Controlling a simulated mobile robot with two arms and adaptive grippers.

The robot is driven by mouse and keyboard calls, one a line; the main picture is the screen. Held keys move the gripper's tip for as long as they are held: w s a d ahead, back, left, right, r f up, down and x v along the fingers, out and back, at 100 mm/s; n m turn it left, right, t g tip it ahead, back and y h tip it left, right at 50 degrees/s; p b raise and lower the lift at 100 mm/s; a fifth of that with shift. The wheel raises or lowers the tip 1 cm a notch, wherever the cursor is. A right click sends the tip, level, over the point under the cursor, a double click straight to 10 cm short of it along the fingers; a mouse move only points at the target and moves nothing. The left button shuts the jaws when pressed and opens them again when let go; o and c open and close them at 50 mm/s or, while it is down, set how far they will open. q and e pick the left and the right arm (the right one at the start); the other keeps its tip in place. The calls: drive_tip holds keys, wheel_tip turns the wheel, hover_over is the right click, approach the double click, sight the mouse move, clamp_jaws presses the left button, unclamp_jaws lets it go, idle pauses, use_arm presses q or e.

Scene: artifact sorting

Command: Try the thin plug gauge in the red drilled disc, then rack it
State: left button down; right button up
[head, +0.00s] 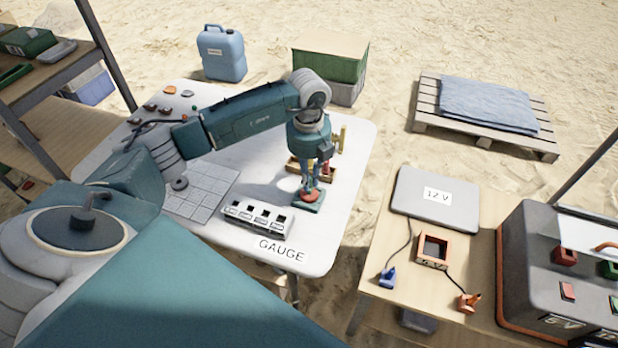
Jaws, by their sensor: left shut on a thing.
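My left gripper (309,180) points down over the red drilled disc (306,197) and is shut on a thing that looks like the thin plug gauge. The fingers and distance hide most of the gauge, so I cannot tell how far it is in the disc's hole. The disc sits on a small green base (311,206) near the white table's right front edge. The grey gauge rack (240,215), with a row of dark square openings, lies left of the base, behind the "GAUGE" label (282,249). My right gripper is out of view.
A wooden tray (294,169) with something red stands behind the disc; a brass-coloured piece (342,139) rises beside it. A grey grid tile (203,190) lies left of the rack. Small stones (169,89) lie at the far left. A wooden table (375,229) stands at right.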

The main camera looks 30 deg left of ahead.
use_arm(q)
drive_tip(key=shift+f, duration=0.35)
idle(0.4)
drive_tip(key=shift+f+b, duration=0.45)
drive_tip(key=shift+b, duration=0.05)
idle(0.8)
drive_tip(key=shift+r, duration=0.1)
idle(0.9)
drive_tip(key=shift+r+p, duration=0.35)
drive_tip(key=shift+r, duration=0.05)
drive_tip(key=shift+r+p, duration=1.5)
drive_tip(key=shift+r, duration=0.55)
